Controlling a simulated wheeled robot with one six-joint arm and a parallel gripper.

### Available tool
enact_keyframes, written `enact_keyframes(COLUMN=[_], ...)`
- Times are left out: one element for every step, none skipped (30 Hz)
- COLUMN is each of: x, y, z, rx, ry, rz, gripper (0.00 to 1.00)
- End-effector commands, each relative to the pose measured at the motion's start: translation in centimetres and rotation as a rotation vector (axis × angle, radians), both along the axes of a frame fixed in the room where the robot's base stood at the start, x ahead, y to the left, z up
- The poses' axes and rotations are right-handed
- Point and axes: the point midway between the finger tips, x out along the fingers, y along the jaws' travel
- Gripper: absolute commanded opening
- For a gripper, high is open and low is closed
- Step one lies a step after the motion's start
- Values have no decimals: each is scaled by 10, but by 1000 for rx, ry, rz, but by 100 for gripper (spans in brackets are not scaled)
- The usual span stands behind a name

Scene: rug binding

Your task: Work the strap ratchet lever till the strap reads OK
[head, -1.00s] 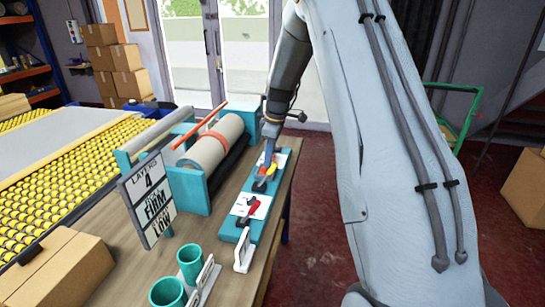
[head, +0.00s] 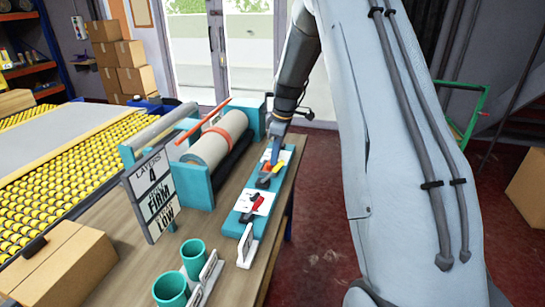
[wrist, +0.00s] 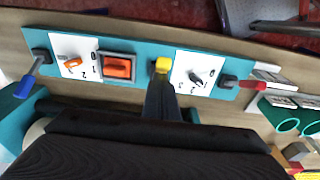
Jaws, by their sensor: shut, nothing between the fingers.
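A teal control panel (head: 240,226) lies along the right of the bench. Which one works the strap ratchet is not labelled in view. My gripper (wrist: 163,90) is shut and empty, pointing at the yellow knob; contact cannot be told. An orange strap (head: 215,132) circles the roll (head: 216,145). The sign (head: 154,195) reads LAYERS 4, FIRM, LOW.
Two teal cups (head: 171,288) and white label stands are at the bench's near end. A cardboard box (head: 60,262) is at the lower left, beside a yellow roller bed (head: 35,170).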

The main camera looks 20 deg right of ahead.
Motion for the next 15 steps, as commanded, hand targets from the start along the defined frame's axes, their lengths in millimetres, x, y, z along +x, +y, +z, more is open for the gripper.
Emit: enact_keyframes(x=[-7, -6, -4, -2, 0, 4, 6, 9, 11, 10, 9, 6, 5, 4, 2], y=[-3, -2, 2, 5, 10, 16, 22, 27, 27, 24, 22, 20, 18, 16, 14], z=[-4, -2, 1, 4, 7, 12, 16, 21, 28, 34, 39, 47, 53, 60, 67], rx=[-3, -3, -3, -3, -2, -2, -3, -2, -4, -3, -3, -3, -3, -3, -2], ry=[20, 18, 18, 17, 15, 12, 10, 7, 2, 1, -1, -1, -1, -2, -1], rz=[0, 0, 1, 2, 2, 4, 6, 7, 4, 3, 3, 3, 3, 2, 3], gripper=[0, 0, 0, 0, 0, 0, 0, 0, 0, 0, 0, 0, 0, 0, 0])
